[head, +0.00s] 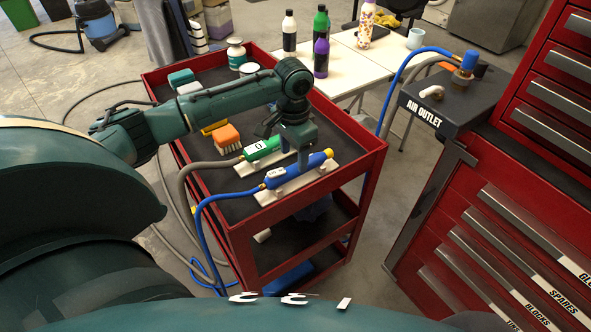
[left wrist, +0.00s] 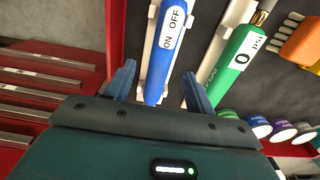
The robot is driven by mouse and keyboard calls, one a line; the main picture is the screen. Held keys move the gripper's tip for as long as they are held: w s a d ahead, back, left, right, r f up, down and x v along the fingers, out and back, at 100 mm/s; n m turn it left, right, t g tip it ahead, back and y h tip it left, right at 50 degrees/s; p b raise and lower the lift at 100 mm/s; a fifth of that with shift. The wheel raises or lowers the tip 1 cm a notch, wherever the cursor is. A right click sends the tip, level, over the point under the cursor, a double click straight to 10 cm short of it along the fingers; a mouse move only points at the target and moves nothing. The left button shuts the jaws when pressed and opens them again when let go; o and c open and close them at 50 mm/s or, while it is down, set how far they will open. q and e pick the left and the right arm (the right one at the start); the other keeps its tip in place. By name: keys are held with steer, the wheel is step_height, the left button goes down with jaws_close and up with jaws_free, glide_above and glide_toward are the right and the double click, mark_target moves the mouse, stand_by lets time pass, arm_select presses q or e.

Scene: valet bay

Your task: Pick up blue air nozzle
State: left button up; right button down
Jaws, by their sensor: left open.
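The blue air nozzle (head: 285,176) lies in a white holder (head: 272,195) near the front of the red cart's top, with a blue hose (head: 207,215) running from its left end. In the left wrist view the nozzle (left wrist: 166,50) carries a white ON/OFF label. My left gripper (head: 303,162) is open and points down at the nozzle. In the left wrist view its fingers (left wrist: 158,72) are on either side of the nozzle's end; contact cannot be told. A green tool (head: 262,149) lies just behind, also seen in the left wrist view (left wrist: 232,68). My right gripper is out of view.
An orange brush (head: 226,137) and several cans share the red cart (head: 372,165) top, which has a raised rim. At right stand the AIR OUTLET box (head: 440,112) and red drawers (head: 500,240). A white table (head: 340,62) with bottles stands behind.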

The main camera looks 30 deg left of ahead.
mark_target(294, 167)
arm_select(q)
step_height(294, 167, down, 5)
steer(key=shift+w+f, duration=0.1)
steer(key=shift+w, duration=0.05)
steer(key=shift+c, duration=0.2)
steer(key=c, duration=1)
step_height(294, 167, up, 10)
steer(key=shift+r, duration=0.1)
